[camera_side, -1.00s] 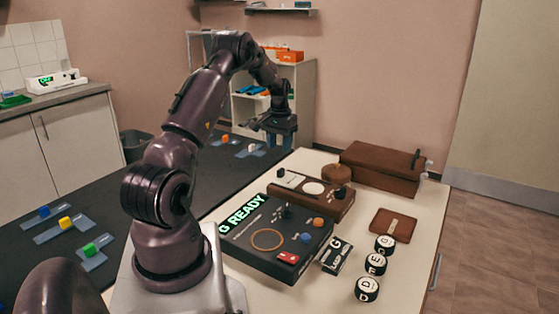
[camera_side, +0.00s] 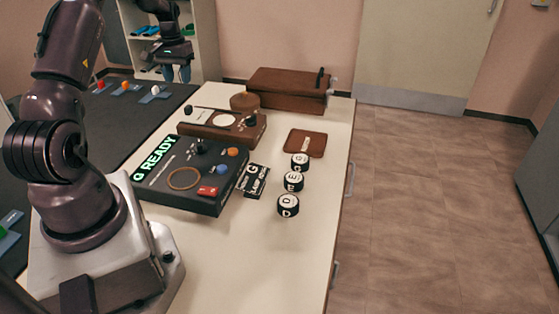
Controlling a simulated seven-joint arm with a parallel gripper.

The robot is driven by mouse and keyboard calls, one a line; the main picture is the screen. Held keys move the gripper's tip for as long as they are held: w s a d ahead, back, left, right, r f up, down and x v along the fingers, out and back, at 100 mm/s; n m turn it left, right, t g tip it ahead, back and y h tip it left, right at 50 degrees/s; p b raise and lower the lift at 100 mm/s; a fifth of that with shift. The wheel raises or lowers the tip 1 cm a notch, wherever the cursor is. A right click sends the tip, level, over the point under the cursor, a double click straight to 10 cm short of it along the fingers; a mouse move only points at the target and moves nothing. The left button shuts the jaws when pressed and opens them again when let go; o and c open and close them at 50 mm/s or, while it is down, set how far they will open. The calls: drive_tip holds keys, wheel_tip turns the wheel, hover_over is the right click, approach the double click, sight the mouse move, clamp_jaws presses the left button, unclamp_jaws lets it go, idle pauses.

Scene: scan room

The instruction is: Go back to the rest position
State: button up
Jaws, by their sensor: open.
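My gripper (camera_side: 177,74) hangs in the air at the upper left, fingers pointing down, beyond the wooden device. It is open, with nothing between its fingers. It is apart from everything on the white table (camera_side: 262,262). A black console (camera_side: 165,199) with a green lit READY display (camera_side: 155,158) stands on the table in front of my arm. It has a black knob, an orange button, a blue button, a red switch and a tan ring.
A brown device (camera_side: 190,130) and brown case (camera_side: 287,92) stand at the back of the table. A brown pad (camera_side: 305,143), a black card (camera_side: 256,181) and three lettered black pucks (camera_side: 293,181) lie to the right. Floor (camera_side: 430,200) at right is clear.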

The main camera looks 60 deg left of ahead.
drive_tip(key=w+d+r+m, duration=0.1)
drive_tip(key=d+r, duration=0.3)
drive_tip(key=d, duration=0.3)
drive_tip(key=d+r+m+t+y, duration=0.1)
drive_tip(key=d+r, duration=0.3)
drive_tip(key=d, duration=0.4)
drive_tip(key=w+d+r+m, duration=0.1)
drive_tip(key=d+r, duration=0.3)
drive_tip(key=d, duration=0.3)
drive_tip(key=s+d+r+m+t, duration=0.2)
drive_tip(key=s+d+r+m, duration=0.1)
drive_tip(key=d, duration=0.7)
drive_tip(key=s+d+r+m+t, duration=0.2)
drive_tip(key=s+d, duration=0.4)
drive_tip(key=d, duration=0.4)
drive_tip(key=shift+d+r+m+t+h, duration=0.3)
drive_tip(key=shift+d+r+m+t, duration=0.1)
drive_tip(key=shift+r+m, duration=0.35)
